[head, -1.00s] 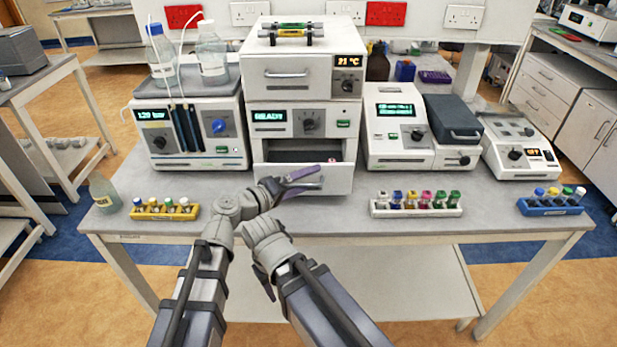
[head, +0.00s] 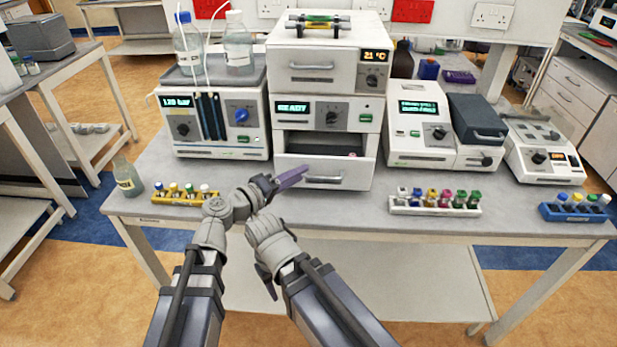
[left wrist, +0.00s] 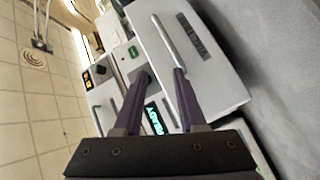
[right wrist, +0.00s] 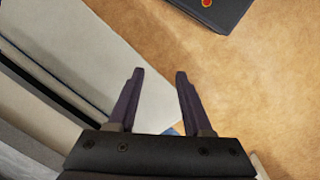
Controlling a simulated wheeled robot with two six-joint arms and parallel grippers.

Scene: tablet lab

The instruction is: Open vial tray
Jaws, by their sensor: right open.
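The vial tray is a white drawer (head: 345,177) in the lower part of the middle instrument with the READY display. It is pulled out, and a dark gap shows above its front. A small pink thing is partly visible inside; the rest is hidden. Its bar handle (head: 324,180) also shows in the left wrist view (left wrist: 168,42). My left gripper (head: 303,172) is open and empty, just left of the handle, with its purple fingers apart. My right gripper (right wrist: 160,72) is open and empty, low in front of the bench, over the floor.
A yellow vial rack (head: 185,197) stands left of the drawer and a white rack (head: 435,207) stands right. A blue rack (head: 575,210) is at the right bench edge. A bottle (head: 127,178) stands at the left corner. The bench front before the drawer is clear.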

